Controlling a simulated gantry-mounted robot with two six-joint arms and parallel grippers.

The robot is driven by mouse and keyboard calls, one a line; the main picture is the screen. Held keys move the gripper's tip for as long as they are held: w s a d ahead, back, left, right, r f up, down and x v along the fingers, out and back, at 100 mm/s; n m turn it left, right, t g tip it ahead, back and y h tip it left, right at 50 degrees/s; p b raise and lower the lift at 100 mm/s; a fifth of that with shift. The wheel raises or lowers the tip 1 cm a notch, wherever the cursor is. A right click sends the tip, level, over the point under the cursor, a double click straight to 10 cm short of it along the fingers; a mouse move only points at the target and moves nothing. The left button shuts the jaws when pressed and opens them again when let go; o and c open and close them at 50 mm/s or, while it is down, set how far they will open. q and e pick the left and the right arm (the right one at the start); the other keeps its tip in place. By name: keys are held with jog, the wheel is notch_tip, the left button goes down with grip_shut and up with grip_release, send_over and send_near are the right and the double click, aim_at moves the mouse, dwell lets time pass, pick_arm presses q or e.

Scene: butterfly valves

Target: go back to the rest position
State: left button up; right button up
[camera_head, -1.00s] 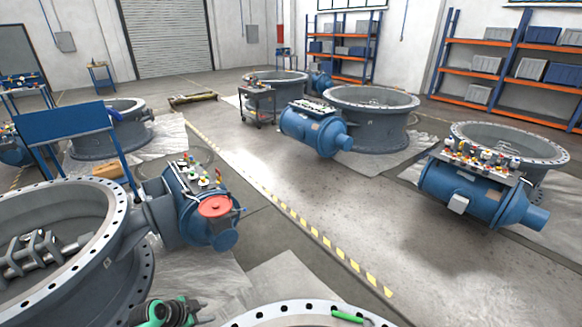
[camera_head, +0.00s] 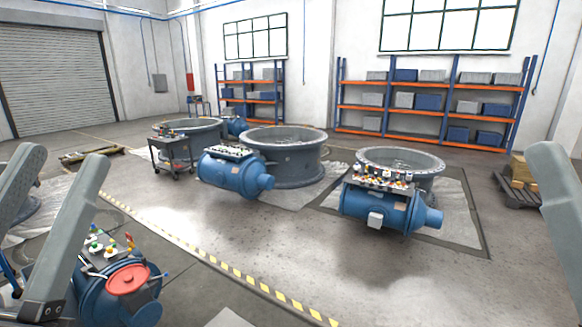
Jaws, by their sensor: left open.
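My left gripper (camera_head: 64,158) is raised at the left edge, its two grey fingers apart and nothing seen between them. It stands in front of a blue valve actuator (camera_head: 92,300) with a red round cap (camera_head: 127,279) and small coloured fittings on top. I cannot tell whether it touches the actuator. A grey part of my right gripper (camera_head: 560,205) comes in at the right edge. Only one piece of it shows, so its jaws cannot be judged.
Large grey valve rings with blue actuators stand at centre (camera_head: 235,174) and right (camera_head: 385,208). A tool cart (camera_head: 173,154) is at the back left. Orange and blue shelves (camera_head: 430,112) line the back wall.

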pick_arm(q)
notch_tip(320, 180, up, 34)
jog(key=s+n+t+p, duration=0.1)
jog(key=s+n+p, duration=0.1)
jog(key=p, duration=3)
jog(key=shift+s+a+f+n+y+p, duration=0.15)
jog(key=shift+s+a+n+y+p, duration=0.2)
jog(key=shift+n, duration=0.55)
